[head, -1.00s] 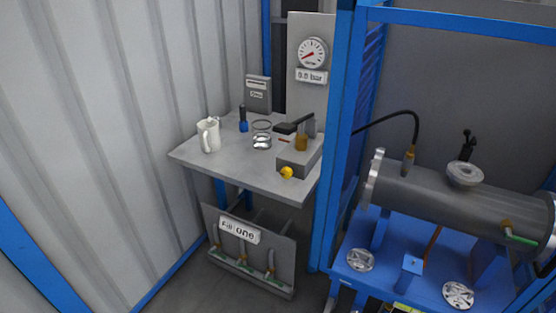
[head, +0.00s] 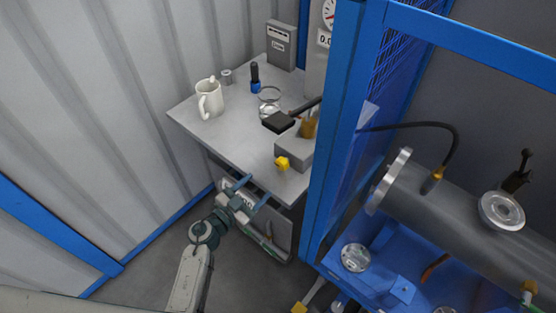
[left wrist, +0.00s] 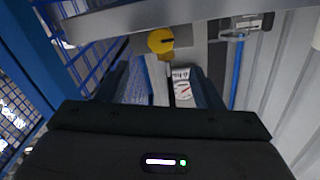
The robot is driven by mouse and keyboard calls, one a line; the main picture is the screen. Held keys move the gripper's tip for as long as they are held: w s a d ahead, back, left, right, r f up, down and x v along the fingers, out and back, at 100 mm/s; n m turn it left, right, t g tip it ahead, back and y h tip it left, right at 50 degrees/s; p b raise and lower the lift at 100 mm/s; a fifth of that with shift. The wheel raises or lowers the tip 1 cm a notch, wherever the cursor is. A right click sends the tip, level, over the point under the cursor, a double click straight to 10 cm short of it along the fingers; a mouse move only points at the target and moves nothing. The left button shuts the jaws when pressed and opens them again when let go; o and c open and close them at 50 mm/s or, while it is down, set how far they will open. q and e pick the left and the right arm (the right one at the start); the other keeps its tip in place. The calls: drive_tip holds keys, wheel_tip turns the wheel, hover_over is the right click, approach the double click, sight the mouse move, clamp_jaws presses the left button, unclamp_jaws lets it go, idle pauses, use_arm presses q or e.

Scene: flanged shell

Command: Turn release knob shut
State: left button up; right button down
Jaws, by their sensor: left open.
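The yellow release knob (head: 282,163) sits on the front of a grey pump block (head: 296,150) near the right front corner of the steel table. It also shows in the left wrist view (left wrist: 161,41), beyond the fingers, with a dark slot mark on its face. My left gripper (head: 254,190) is open and empty, in front of and below the table edge, short of the knob and apart from it. Its two fingers also show in the left wrist view (left wrist: 160,82). My right gripper is not in view.
The steel table (head: 230,140) holds a white jug (head: 209,99), a blue-based tool (head: 255,80) and rings. A flanged shell (head: 450,205) lies further right.

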sight(280, 166)
use_arm(q)
drive_tip(key=x, duration=0.9)
drive_tip(key=shift+w+d+p, duration=0.15)
drive_tip(key=shift+w+p, duration=0.05)
drive_tip(key=shift+p, duration=0.1)
drive_tip(key=c, duration=1)
